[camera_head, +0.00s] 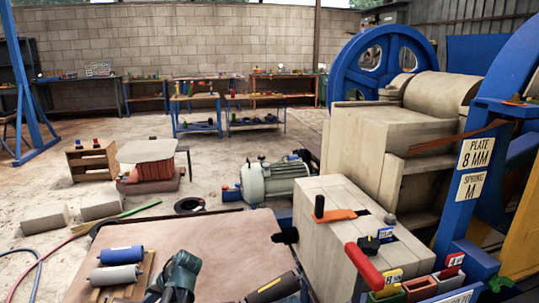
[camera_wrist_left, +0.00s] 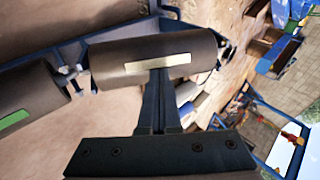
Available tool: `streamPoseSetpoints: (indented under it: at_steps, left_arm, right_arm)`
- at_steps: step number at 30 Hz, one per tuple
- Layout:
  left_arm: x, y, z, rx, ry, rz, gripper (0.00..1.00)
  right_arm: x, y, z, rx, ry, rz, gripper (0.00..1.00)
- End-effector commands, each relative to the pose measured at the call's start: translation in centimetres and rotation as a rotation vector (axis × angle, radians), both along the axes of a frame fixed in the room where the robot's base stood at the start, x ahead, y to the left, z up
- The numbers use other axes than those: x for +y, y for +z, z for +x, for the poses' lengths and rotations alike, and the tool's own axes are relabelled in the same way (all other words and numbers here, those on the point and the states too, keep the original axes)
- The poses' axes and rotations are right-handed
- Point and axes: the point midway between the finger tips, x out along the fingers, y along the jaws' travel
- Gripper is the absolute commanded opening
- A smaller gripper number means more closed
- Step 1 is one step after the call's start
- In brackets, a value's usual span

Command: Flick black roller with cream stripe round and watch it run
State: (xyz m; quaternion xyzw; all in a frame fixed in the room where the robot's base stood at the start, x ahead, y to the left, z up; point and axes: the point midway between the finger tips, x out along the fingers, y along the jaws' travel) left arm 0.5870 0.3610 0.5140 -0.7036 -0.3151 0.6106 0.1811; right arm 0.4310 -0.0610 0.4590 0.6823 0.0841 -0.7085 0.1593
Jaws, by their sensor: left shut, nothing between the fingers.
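The black roller with the cream stripe (camera_wrist_left: 112,64) lies across the middle of the left wrist view, held at its ends in a blue frame. Its cream stripe (camera_wrist_left: 140,71) faces the camera. My left gripper (camera_wrist_left: 160,76) is shut and empty, with its fingertips overlapping the lower edge of the roller at the stripe. I cannot tell whether they touch it. My right gripper is not clearly in view.
A second black roller with a green stripe (camera_wrist_left: 28,100) sits to the left in the same blue frame (camera_wrist_left: 75,47). In the head view, a blue roller (camera_head: 122,255) and a grey roller (camera_head: 113,275) lie at the brown tabletop's (camera_head: 205,245) left. The beige crusher (camera_head: 362,150) stands right.

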Motion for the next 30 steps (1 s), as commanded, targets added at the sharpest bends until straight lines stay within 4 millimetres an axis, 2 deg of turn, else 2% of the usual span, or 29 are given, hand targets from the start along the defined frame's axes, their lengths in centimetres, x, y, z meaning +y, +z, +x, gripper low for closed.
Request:
streamPoseSetpoints:
  at_steps: [9,17,30]
  left_arm:
    - [-0.5,1.2,0.1,0.000,0.001,0.000,0.00]
    - [-0.6,1.1,-0.3,0.000,0.001,0.000,0.00]
    - [-1.7,1.1,-4.9,0.001,0.001,0.000,0.00]
  right_arm:
    - [0.0,1.2,0.0,0.000,0.000,0.000,0.50]
    - [0.0,1.1,0.0,0.000,0.000,0.000,0.50]
    - [0.0,1.1,0.0,0.000,0.000,0.000,0.50]
